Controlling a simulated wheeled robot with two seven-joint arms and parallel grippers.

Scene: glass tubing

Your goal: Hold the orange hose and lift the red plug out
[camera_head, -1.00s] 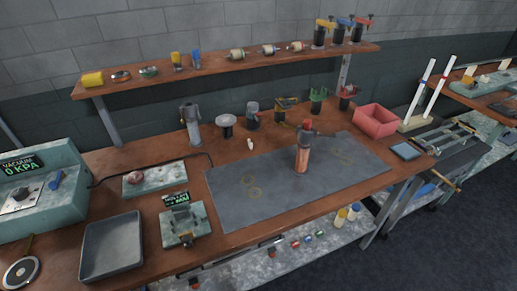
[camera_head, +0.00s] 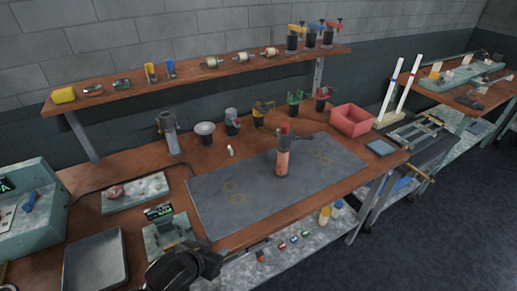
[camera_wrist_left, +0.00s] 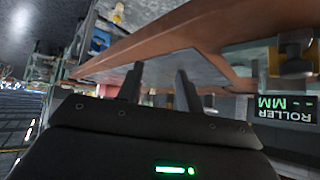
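An orange hose (camera_head: 282,162) stands upright on the dark grey mat (camera_head: 225,205) on the workbench. A red plug (camera_head: 284,129) sits at its top, above a dark band. My left gripper (camera_head: 214,262) is at the front edge of the bench, low in the head view, well to the left and in front of the hose. In the left wrist view its two fingers (camera_wrist_left: 158,88) are apart with nothing between them. The hose and plug cannot be made out in that view. My right gripper is not in view.
A roller device with a display (camera_head: 165,235) and a grey tray (camera_head: 95,268) lie left of the mat. A red bin (camera_head: 352,121) stands at the right. Several tools line the back under a shelf (camera_head: 200,78).

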